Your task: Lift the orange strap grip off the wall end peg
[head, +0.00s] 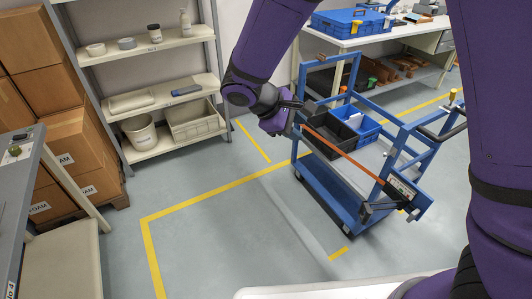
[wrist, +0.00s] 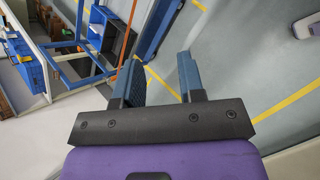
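A long thin orange strip (head: 345,150) runs slantwise along the near side of the blue cart (head: 352,213), from near my gripper to a small panel at the cart's right end. It also shows in the wrist view as an orange line (wrist: 127,42) left of the fingers. I cannot make out a separate strap grip or the wall end peg. My gripper (head: 302,110) is at the cart's left end, above its trays in the picture. In the wrist view its two fingers (wrist: 162,75) are apart with nothing between them, only floor behind.
The cart holds a black bin (head: 328,134) and a blue bin (head: 362,125). A shelf rack (head: 160,95) and cardboard boxes (head: 75,145) stand at left. A workbench (head: 380,35) is behind the cart. The floor (head: 245,240) in front is clear, with yellow lines.

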